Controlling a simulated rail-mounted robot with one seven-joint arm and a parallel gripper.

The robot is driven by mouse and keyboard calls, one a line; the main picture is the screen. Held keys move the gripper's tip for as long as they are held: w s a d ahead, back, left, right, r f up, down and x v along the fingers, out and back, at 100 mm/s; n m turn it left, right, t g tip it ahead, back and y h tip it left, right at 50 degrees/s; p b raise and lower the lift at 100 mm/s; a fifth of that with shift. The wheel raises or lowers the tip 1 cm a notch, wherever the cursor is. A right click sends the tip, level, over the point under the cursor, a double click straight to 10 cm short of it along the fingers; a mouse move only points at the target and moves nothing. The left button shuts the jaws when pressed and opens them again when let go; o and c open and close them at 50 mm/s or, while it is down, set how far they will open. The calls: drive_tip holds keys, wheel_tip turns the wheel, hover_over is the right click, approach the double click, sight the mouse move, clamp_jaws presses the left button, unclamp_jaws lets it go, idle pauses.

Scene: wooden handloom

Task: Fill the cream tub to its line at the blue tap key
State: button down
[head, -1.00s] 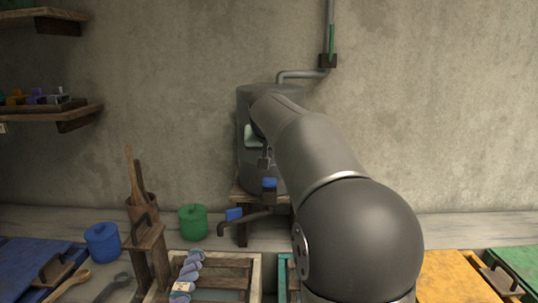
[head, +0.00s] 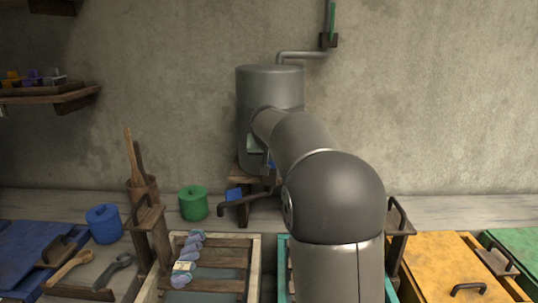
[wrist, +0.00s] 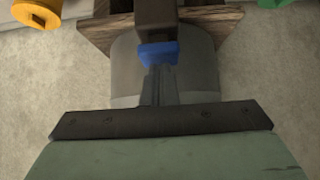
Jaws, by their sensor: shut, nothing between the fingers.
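The cream tub (head: 256,263) is the cream-rimmed box at the bottom centre of the head view, with wooden slats across it. Its fill line and liquid level cannot be made out. A blue tap key (head: 270,165) shows at the grey tank's foot, partly behind my arm, and in the wrist view (wrist: 158,53). A dark spout (head: 222,208) bends down left of the tank, with a blue piece (head: 234,194) above it. My gripper (wrist: 159,72) is shut and empty, its tips right at the blue key; whether they touch it cannot be told.
The grey tank (head: 268,80) stands on a wooden stand against the wall. A teal tub (head: 283,270) adjoins the cream one, under my arm. A green pot (head: 193,204) and a blue pot (head: 103,223) stand at left. A twisted skein (head: 188,258) lies on the slats.

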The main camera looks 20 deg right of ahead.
drive_tip(key=shift+s+f+b, duration=0.1)
drive_tip(key=shift+f+b, duration=0.75)
drive_tip(key=shift+f, duration=0.65)
idle(0.8)
idle(2.1)
wheel_tip(320, 180, up, 6)
drive_tip(key=p, duration=0.3)
drive_tip(key=shift+f, duration=0.25)
drive_tip(key=v, duration=1)
drive_tip(key=s+a+f+n+g+y+p, duration=0.1)
drive_tip(key=s+a+f, duration=0.4)
drive_tip(key=s, duration=0.6)
drive_tip(key=s+a+f+n+g+y+p, duration=0.1)
drive_tip(key=s+a+f+n+g+p, duration=0.1)
drive_tip(key=s+a+f, duration=0.4)
drive_tip(key=s+a+f+n+g+y+p, duration=0.2)
drive_tip(key=s+a+f+g+p, duration=0.2)
drive_tip(key=s+f, duration=0.5)
drive_tip(key=s+a, duration=0.2)
drive_tip(key=s, duration=0.6)
drive_tip(key=shift+f+n+g, duration=0.3)
